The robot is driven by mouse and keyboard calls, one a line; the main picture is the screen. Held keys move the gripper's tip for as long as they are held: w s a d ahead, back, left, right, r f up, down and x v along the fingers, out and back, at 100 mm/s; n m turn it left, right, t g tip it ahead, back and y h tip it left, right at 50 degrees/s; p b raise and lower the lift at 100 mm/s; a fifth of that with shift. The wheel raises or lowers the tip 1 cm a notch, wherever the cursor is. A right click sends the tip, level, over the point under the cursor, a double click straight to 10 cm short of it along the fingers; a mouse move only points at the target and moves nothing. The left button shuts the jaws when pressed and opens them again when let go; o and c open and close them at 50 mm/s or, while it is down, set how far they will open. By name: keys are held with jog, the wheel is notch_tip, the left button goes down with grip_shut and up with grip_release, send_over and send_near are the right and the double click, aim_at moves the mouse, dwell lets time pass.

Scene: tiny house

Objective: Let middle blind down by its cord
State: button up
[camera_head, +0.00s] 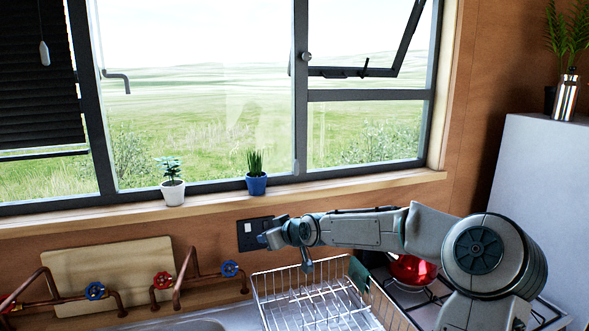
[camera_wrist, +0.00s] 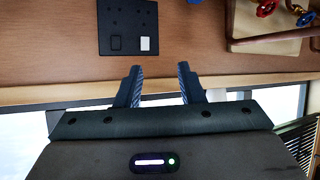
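A dark pleated blind (camera_head: 38,85) hangs partly lowered over the left window pane. A pale cord pull (camera_head: 44,53) hangs in front of it. The middle pane and right pane show no lowered blind, and their tops are out of frame. I cannot tell which blind is the middle one. A small pale piece (camera_head: 296,167) hangs low at the post between these panes; I cannot tell if it is a cord end. My gripper (camera_head: 266,236) is near the wall below the sill, apart from any cord. In the wrist view its two fingers (camera_wrist: 160,75) are spread and empty.
A white pot (camera_head: 173,191) and a blue pot (camera_head: 256,184) with plants stand on the sill (camera_head: 330,192). A dark socket plate (camera_head: 254,234) is beside my gripper. Copper pipes with valves (camera_head: 162,280), a wire dish rack (camera_head: 315,300) and a red kettle (camera_head: 410,268) lie below.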

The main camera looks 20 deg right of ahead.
jog(key=w+d+r+m+t, duration=0.15)
jog(key=d+r+t, duration=0.25)
jog(key=d+r, duration=0.45)
jog(key=m+t+h, duration=0.1)
jog(key=t, duration=0.1)
send_near(297, 167)
jog(key=w+p, duration=0.2)
jog(key=w, duration=0.1)
jog(key=w+a+p, duration=0.1)
jog(key=w, duration=0.2)
jog(key=w+p, duration=0.2)
jog(key=w, duration=0.1)
jog(key=shift+w+a+p, duration=0.1)
jog(key=shift+a+p, duration=0.2)
jog(key=shift+w+a+f, duration=0.15)
jog(key=shift+w, duration=0.6)
grip_shut()
